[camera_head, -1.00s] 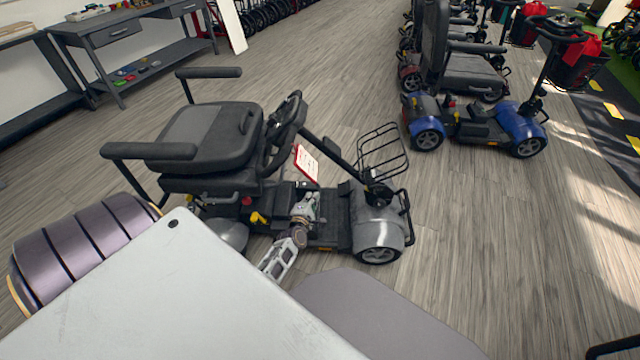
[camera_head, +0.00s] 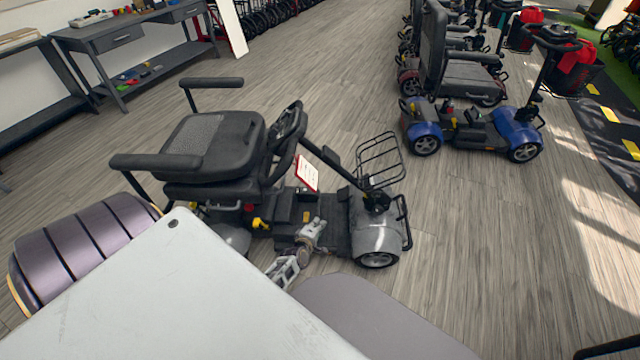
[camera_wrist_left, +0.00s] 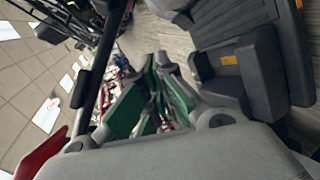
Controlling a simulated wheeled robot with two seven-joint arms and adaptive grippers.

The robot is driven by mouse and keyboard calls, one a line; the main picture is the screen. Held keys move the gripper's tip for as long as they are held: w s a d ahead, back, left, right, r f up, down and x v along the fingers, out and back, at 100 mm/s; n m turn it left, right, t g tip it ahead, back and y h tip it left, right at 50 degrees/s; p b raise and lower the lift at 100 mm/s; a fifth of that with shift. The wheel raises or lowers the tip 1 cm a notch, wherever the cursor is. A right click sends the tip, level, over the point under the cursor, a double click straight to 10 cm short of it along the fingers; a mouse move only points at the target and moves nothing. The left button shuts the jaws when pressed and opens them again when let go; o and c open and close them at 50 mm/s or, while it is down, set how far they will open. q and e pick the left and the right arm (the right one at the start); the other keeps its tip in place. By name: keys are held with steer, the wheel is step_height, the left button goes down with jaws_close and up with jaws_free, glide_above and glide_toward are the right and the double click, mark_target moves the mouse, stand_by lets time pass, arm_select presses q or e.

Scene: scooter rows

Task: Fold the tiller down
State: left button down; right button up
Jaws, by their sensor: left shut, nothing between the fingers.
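The grey scooter's tiller (camera_head: 335,168) slants from the front end back toward the seat (camera_head: 213,142). Its looped black handlebar (camera_head: 287,150) is beside the seat's front edge. I cannot tell whether they touch. A wire basket (camera_head: 379,157) and a red-edged tag (camera_head: 307,171) are on or near the tiller. My left gripper (camera_head: 314,230) is over the near side of the scooter's floor, below the tiller and apart from it in the picture. It is shut and empty. Its green-padded fingers (camera_wrist_left: 152,98) fill the middle of the left wrist view. My right gripper is not in view.
A blue scooter (camera_head: 470,130) stands behind to the right, with more scooters in a row beyond it. A grey workbench (camera_head: 125,30) stands at the back left. The wooden floor is clear right of the grey scooter.

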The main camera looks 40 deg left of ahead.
arm_select(q)
steer(key=shift+s+d+f+m+g+h+p, duration=0.4)
steer(key=shift+s+d+f+m+g+p, duration=0.1)
steer(key=shift+s+d+f+m+p, duration=0.65)
steer(key=shift+d+r, duration=0.2)
